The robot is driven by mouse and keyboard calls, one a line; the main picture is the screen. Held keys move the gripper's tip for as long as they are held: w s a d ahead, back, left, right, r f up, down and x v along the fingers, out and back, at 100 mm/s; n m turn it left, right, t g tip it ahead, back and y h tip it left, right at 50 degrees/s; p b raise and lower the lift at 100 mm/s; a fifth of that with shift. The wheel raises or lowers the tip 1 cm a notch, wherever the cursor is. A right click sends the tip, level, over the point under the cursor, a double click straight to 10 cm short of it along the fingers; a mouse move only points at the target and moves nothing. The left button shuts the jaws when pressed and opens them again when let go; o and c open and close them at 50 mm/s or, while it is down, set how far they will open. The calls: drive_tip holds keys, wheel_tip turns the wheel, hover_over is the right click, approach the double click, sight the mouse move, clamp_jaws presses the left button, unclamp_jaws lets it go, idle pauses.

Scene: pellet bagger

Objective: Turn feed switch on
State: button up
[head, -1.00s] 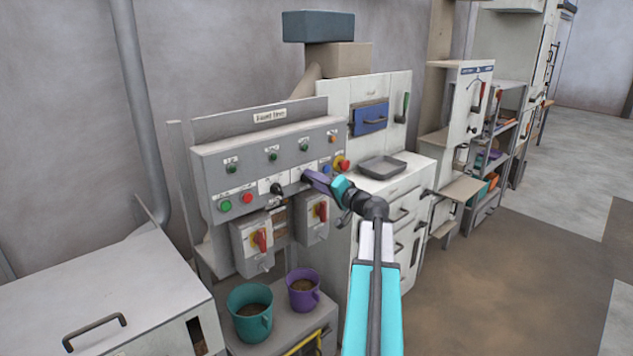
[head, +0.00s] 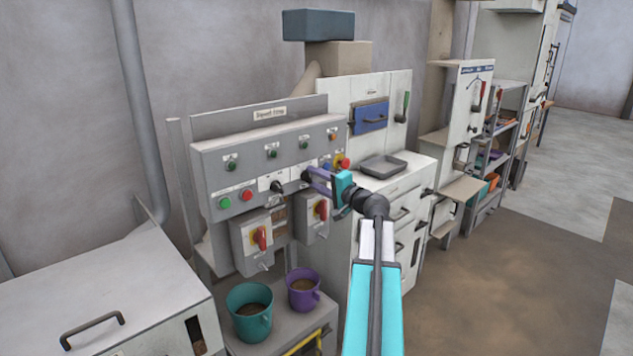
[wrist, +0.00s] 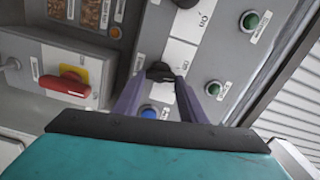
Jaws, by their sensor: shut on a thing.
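A grey control panel (head: 240,172) carries two black rotary switches on white plates. The right-hand switch (wrist: 160,72) is between the purple fingers of my gripper (head: 315,180). In the wrist view my gripper (wrist: 158,88) is shut on this knob, with a finger on either side. The knob's handle lies roughly across that picture. The other black switch (head: 277,187) is to its left, free of my gripper. The labels are too small to read, and the fingers partly hide the held knob in the head view.
Below the panel are two boxes with red rotary handles, the left box (head: 252,247) and the right box (head: 312,222). Green buttons and a blue button (wrist: 149,112) are close to my gripper. Teal (head: 250,310) and purple (head: 303,289) buckets stand below.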

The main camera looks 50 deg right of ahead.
drive_tip(key=shift+f+m+p, duration=0.2)
drive_tip(key=shift+m+p, duration=0.35)
drive_tip(key=shift+m, duration=3.25)
drive_tip(key=o, duration=1.1)
drive_tip(key=shift+c, duration=0.2)
drive_tip(key=shift+s, duration=0.1)
drive_tip(key=s+a+b, duration=0.1)
drive_tip(key=s+b, duration=0.2)
drive_tip(key=s, duration=1)
drive_tip(key=shift+s+b, duration=0.3)
drive_tip(key=shift+s, duration=0.05)
